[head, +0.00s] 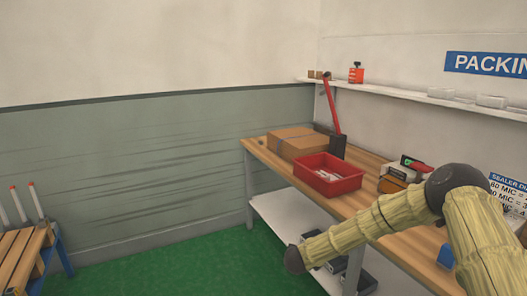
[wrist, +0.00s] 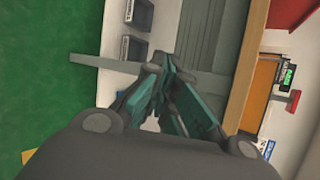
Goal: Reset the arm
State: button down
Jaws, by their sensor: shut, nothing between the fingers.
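My gripper (wrist: 165,65) shows in the wrist view with its dark teal fingers together and nothing between them. It points toward the wooden bench (wrist: 241,70) and the lower shelf, and it looks apart from them. In the head view my arm, in a yellowish sleeve, comes in from the right, bends at a dark elbow joint and runs down to the left in front of the bench (head: 418,250). The gripper's fingers cannot be made out in that view.
The bench holds a red bin (head: 328,181) with pale items, a cardboard box (head: 297,141) and a sealer-like device (head: 398,176). Dark boxes (wrist: 133,48) sit on the shelf below. A slatted wooden rack (head: 22,255) stands at the left. Green floor (head: 190,262) between is clear.

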jog(key=s+a+f+n+g+y, duration=0.1)
jog(key=s+a+f+n+y, duration=0.1)
jog(key=s+f+n, duration=0.6)
jog(key=s+a+f+n+g+y+p, duration=0.15)
jog(key=s+f+n, duration=0.25)
jog(key=s, duration=0.7)
jog(key=s+a+f+n+y+b, duration=0.1)
jog(key=s+a+f+n+y, duration=0.1)
jog(key=s+f+n, duration=0.6)
jog(key=s+d+r+n+g, duration=0.1)
jog(key=s+d+n+g, duration=0.1)
jog(key=s, duration=0.9)
jog(key=s+d+r+n+g+p, duration=0.1)
jog(key=s+n, duration=0.3)
jog(key=s, duration=0.6)
jog(key=s+d+r+n+g, duration=0.1)
jog(key=s+d+n+g, duration=0.2)
jog(key=s, duration=0.8)
jog(key=shift+s+d+g+y, duration=0.35)
jog(key=shift+d+y, duration=0.1)
jog(key=shift+d, duration=0.15)
